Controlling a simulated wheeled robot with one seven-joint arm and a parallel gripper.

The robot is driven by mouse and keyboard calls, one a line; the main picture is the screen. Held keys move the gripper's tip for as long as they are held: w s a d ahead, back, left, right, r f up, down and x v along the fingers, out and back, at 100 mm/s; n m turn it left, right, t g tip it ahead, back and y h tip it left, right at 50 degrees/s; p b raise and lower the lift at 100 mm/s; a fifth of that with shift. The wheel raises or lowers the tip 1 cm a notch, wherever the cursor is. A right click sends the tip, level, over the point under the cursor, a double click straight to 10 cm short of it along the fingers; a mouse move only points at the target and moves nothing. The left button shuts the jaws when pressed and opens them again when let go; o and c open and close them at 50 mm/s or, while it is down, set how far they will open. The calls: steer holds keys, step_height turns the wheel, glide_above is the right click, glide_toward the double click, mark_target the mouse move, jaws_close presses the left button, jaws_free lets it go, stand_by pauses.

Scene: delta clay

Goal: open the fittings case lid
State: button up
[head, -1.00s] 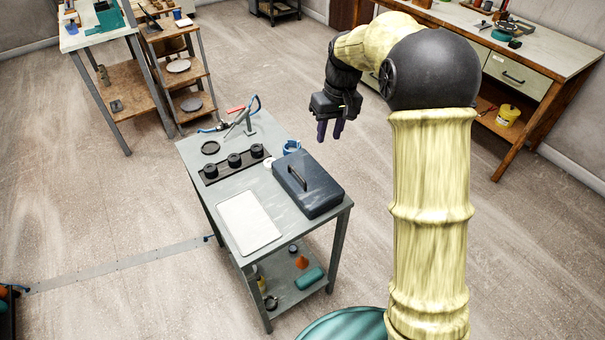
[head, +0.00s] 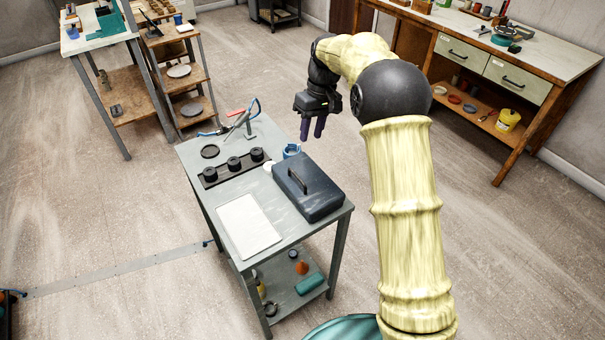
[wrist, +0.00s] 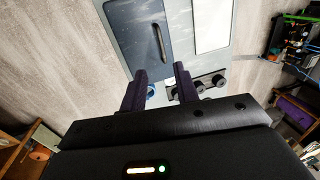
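The fittings case (head: 309,188) is a dark blue-grey box with a closed lid and a black bar handle (head: 298,181) on top. It sits at the right side of a small grey table (head: 217,163). In the wrist view the case (wrist: 139,42) shows beyond my fingers, with its handle (wrist: 157,42) along the lid. My gripper (head: 312,137) is above the far right end of the table, apart from the case, fingers pointing down. In the wrist view its two purple fingers (wrist: 158,84) are spread with nothing between them.
A white panel (head: 247,225) lies left of the case. A dark strip with black round pieces (head: 233,164) and a blue ring-like item (head: 291,150) lie behind. A wooden workbench (head: 500,70) stands back right; open floor surrounds the table.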

glide_above(302, 188)
step_height(302, 188, down, 15)
steer(key=shift+r+p, duration=0.1)
steer(key=shift+p, duration=0.35)
steer(key=shift+c, duration=0.4)
jaws_close()
